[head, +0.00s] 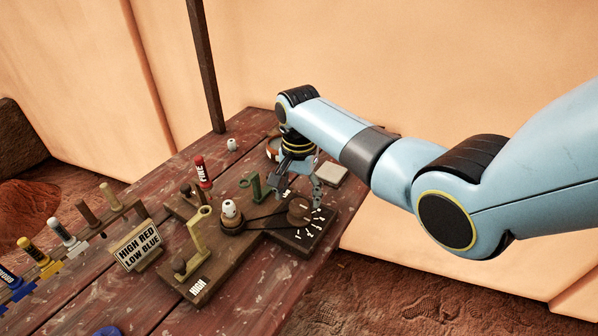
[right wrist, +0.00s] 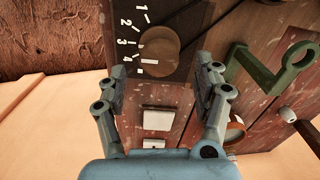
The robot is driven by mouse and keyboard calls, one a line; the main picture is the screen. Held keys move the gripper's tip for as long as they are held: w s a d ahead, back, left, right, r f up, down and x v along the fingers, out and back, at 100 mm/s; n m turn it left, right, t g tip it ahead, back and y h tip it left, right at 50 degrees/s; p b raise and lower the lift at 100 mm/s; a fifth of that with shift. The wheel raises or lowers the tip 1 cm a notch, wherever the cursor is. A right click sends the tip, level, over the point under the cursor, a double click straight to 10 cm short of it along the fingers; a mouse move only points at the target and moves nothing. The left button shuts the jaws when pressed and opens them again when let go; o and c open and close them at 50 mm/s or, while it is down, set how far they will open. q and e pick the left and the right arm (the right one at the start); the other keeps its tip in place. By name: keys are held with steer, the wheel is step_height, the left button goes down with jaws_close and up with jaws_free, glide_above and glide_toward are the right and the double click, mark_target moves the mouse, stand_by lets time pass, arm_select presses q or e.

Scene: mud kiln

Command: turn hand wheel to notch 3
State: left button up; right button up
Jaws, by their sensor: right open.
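The hand wheel (head: 298,212) is a brown round knob on a dark board with white dial marks (head: 314,226) at the table's right edge. In the right wrist view the wheel (right wrist: 160,50) sits beside the numbers 1 to 4. A short white bar (right wrist: 149,62) lies at its edge near the 4; I cannot tell whether it is a pointer. My right gripper (head: 299,200) is open above the wheel. In the right wrist view its fingers (right wrist: 164,78) stand either side, apart from the wheel. My left gripper is not in view.
A belt runs from the wheel to a post with a white top (head: 230,212). A green bracket (head: 254,187) and an olive lever (head: 197,232) stand to the left. A sign (head: 138,245) reads HIGH RED LOW BLUE. A pale tile (head: 332,173) lies behind the wheel.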

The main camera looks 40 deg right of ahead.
mark_target(299, 205)
step_height(299, 205, up, 9)
steer(key=shift+s+f, duration=0.1)
stand_by(0.6)
